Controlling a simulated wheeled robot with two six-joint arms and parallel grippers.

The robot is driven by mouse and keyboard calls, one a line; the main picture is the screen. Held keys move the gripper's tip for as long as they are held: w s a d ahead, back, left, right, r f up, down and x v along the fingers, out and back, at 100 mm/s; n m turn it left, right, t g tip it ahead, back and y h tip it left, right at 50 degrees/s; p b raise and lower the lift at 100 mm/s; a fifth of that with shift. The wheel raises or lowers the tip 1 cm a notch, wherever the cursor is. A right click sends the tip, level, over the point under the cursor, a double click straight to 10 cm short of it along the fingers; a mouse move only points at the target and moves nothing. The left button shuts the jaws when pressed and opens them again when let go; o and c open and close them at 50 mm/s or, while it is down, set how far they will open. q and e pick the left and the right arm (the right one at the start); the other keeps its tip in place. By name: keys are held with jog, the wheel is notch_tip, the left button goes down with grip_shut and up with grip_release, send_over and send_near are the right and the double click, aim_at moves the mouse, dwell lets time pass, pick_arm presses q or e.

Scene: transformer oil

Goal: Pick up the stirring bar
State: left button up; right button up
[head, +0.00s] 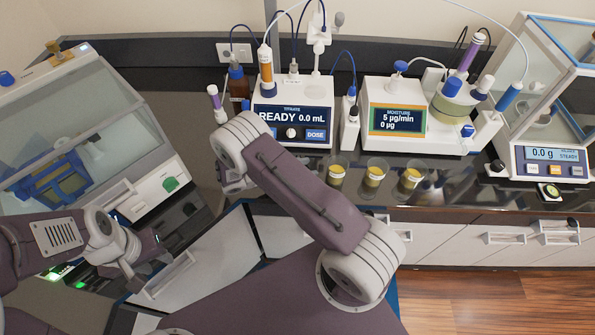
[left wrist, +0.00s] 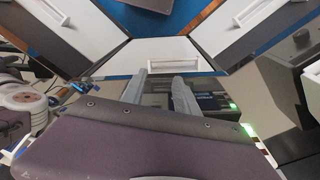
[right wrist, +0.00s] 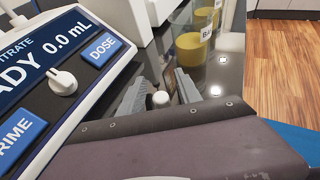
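I cannot make out the stirring bar for certain in any view. In the right wrist view a small white rounded thing (right wrist: 160,99) shows between the fingers of my right gripper (right wrist: 156,88), low over the dark bench. I cannot tell whether it is the bar or whether the fingers touch it. The right fingers are apart. In the head view the right gripper is mostly hidden behind its own arm, in front of the titrator (head: 291,108). My left gripper (left wrist: 158,88) is open and empty, over the left side near the drawer fronts.
Several beakers, one of them a beaker of yellow liquid (head: 374,177), stand along the bench front. The moisture meter (head: 400,115) and balance (head: 550,165) stand to the right. A glass-lidded cabinet (head: 85,125) is at left. The titrator's panel (right wrist: 45,60) is close beside my right gripper.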

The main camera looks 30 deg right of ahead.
grip_shut()
jog(key=shift+s+r, duration=0.1)
